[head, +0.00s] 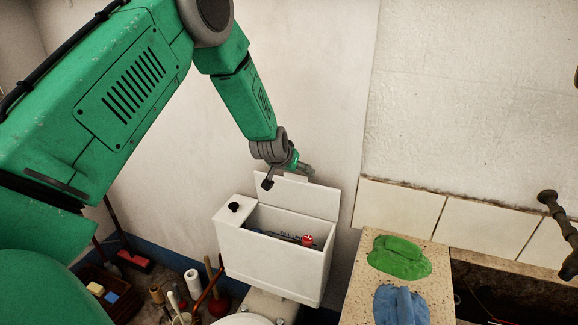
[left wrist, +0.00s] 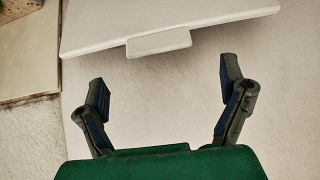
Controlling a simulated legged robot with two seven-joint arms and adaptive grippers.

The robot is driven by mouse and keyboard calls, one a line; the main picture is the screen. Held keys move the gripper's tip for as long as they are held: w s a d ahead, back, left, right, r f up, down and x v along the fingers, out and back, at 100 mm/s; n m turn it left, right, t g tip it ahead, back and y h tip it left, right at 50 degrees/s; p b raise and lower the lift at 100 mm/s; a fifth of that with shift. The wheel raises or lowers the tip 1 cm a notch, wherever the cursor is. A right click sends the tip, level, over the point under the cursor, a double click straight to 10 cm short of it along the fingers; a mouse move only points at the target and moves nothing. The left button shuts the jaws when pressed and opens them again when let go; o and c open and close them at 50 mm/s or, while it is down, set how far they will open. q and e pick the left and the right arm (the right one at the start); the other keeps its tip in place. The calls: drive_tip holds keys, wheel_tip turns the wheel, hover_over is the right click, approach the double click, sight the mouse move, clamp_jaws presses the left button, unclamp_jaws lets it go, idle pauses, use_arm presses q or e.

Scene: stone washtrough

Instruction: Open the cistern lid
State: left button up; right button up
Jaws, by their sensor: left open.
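The white cistern (head: 272,262) stands against the wall in the head view, with its top opening uncovered. Its lid (head: 312,197) stands up at the back of the cistern, leaning towards the wall. A float with red parts (head: 307,240) shows inside. My left gripper (head: 287,170) is at the lid's upper left edge in the head view. In the left wrist view my left gripper (left wrist: 164,84) is open with nothing between its fingers. The lid (left wrist: 170,22) and its small tab (left wrist: 158,43) lie beyond the fingertips, apart from them. My right gripper is not in view.
A black button (head: 234,207) sits on the cistern's fixed left top. A stone washtrough (head: 364,290) with a green cloth (head: 398,257) and a blue cloth (head: 400,306) is at the right. A plunger (head: 219,306) and several tools crowd the floor at left.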

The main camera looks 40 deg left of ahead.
use_arm(q)
drive_tip(key=v, duration=0.4)
drive_tip(key=shift+s+a+r, duration=0.1)
drive_tip(key=shift+s+a, duration=0.1)
drive_tip(key=shift+s, duration=0.05)
drive_tip(key=shift+d, duration=0.1)
